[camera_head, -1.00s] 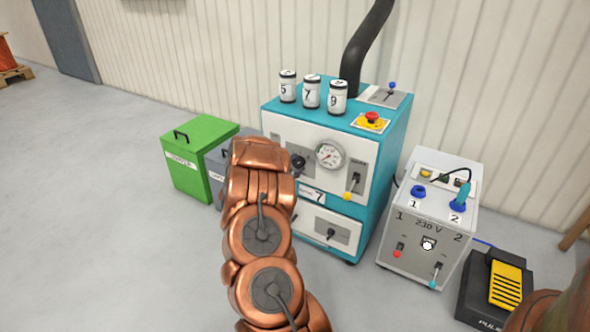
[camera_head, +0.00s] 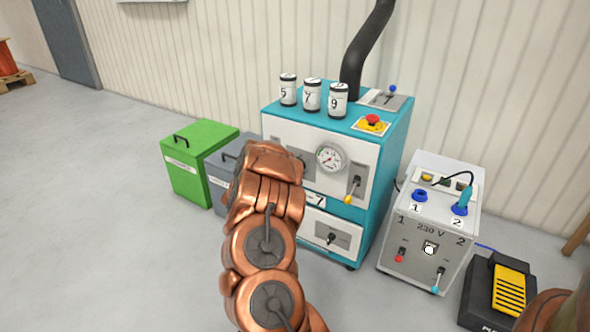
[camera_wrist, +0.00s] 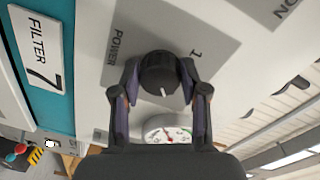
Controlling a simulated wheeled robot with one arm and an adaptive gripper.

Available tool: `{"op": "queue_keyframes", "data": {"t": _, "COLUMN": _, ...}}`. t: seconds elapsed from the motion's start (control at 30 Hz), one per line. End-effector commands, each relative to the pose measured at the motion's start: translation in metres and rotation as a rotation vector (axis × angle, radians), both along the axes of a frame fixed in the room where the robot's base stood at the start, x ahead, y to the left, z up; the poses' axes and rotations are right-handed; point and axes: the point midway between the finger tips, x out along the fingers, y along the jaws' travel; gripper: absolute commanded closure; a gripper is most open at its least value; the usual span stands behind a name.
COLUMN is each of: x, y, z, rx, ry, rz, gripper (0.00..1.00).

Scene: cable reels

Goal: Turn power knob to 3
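The black round power knob (camera_wrist: 158,73) sits on the light panel of the teal machine (camera_head: 392,165), beside the word POWER and a printed 1. Its white mark points down in the wrist view, towards the gauge. My gripper (camera_wrist: 160,66) has one finger on each side of the knob, very close to it. I cannot tell whether both fingers press on it. Other dial numbers are not readable or are hidden.
The pressure gauge (camera_head: 330,157) is close to the knob and also shows in the wrist view (camera_wrist: 167,133). A yellow-tipped lever (camera_head: 353,190) stands right of it. Green (camera_head: 190,165) and grey (camera_head: 222,175) bins stand left; a 230 V box (camera_head: 425,225) stands right.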

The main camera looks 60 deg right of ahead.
Motion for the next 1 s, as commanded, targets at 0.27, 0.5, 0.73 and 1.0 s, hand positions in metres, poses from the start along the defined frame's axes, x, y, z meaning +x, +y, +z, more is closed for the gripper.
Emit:
{"op": "queue_keyframes", "data": {"t": 0.27, "x": 0.000, "y": 0.000, "z": 0.000, "rx": -0.001, "ry": 0.001, "rz": 0.000, "gripper": 0.33}}
{"op": "queue_keyframes", "data": {"t": 0.5, "x": 0.000, "y": 0.001, "z": 0.000, "rx": 0.000, "ry": 0.001, "rz": 0.001, "gripper": 0.33}}
{"op": "queue_keyframes", "data": {"t": 0.73, "x": 0.001, "y": 0.023, "z": 0.001, "rx": 0.000, "ry": 0.000, "rz": 0.002, "gripper": 0.33}}
{"op": "queue_keyframes", "data": {"t": 1.0, "x": 0.001, "y": 0.076, "z": 0.002, "rx": 0.003, "ry": 0.000, "rz": 0.005, "gripper": 0.33}}
